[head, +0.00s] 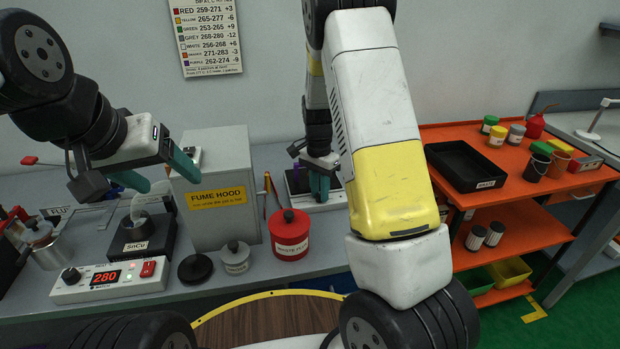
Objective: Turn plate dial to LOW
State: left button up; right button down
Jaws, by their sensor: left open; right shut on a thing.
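A low plate unit (334,201) with a dark top and a white front stands at the back of the grey bench, right of the fume hood. My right gripper (319,188) points down at its front, its teal fingers close together. It appears shut on the plate dial, which the fingers hide, so I cannot read its setting. My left gripper (163,176) is open and empty in the air, in front of the fume hood and above the SnCu pot.
The fume hood box (222,205), SnCu pot (142,236), controller reading 280 (110,281), black lid (195,268), grey jar (235,258) and red waste can (290,236) crowd the bench. An orange cart (520,222) with a black tray (466,165) stands at right.

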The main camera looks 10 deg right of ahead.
dwell(0.3)
jog(key=c, duration=1.2)
grip_release()
jog(key=shift+c, duration=0.2)
